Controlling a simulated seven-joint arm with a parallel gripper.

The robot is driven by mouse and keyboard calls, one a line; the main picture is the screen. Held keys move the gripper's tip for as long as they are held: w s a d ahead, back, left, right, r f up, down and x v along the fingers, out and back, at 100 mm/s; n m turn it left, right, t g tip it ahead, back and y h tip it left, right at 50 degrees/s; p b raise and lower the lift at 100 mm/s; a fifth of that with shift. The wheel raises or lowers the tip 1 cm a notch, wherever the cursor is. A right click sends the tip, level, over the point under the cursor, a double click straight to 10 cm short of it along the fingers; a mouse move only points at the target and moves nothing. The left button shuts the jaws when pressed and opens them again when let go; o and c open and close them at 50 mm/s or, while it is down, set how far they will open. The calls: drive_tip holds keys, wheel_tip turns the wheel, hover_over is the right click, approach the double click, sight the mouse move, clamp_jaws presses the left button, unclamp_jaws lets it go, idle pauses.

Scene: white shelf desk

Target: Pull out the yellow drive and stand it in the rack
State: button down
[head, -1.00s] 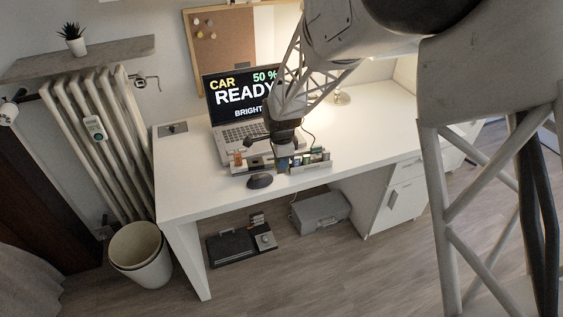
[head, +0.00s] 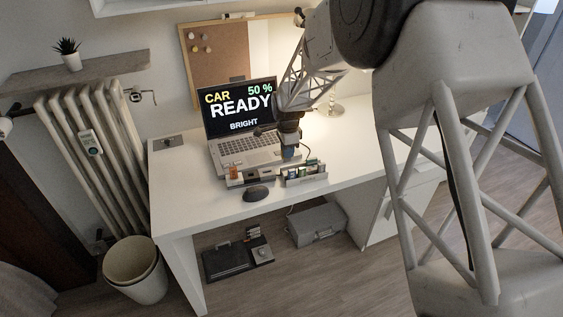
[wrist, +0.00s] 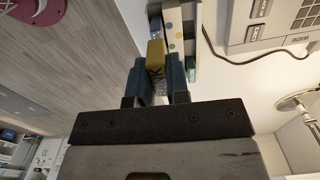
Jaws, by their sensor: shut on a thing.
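My gripper (wrist: 157,85) is shut on the yellow drive (wrist: 156,54), which shows between the two dark fingers in the wrist view with dark lettering on its side. In the head view my gripper (head: 289,155) is above the desk near a low grey rack (head: 307,181) holding several small coloured pieces. The drive cannot be made out in the head view. In the wrist view a pale strip with coloured dots (wrist: 174,32) lies just beyond the drive. Blue and green pieces stand beside it. I cannot tell whether the drive touches anything below.
Left of the rack is a low grey unit (head: 252,178) with an orange piece (head: 233,172) at its left end. An open laptop (head: 243,143) stands behind, a dark mouse (head: 256,193) in front.

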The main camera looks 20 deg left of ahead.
drive_tip(key=w, duration=0.5)
drive_tip(key=shift+w+f, duration=0.25)
drive_tip(key=shift+w, duration=0.15)
drive_tip(key=shift+f, duration=0.25)
drive_tip(key=shift+f, duration=2.65)
drive_tip(key=shift+f, duration=2.05)
idle(0.4)
drive_tip(key=c, duration=1)
unclamp_jaws()
drive_tip(key=shift+r, duration=3.9)
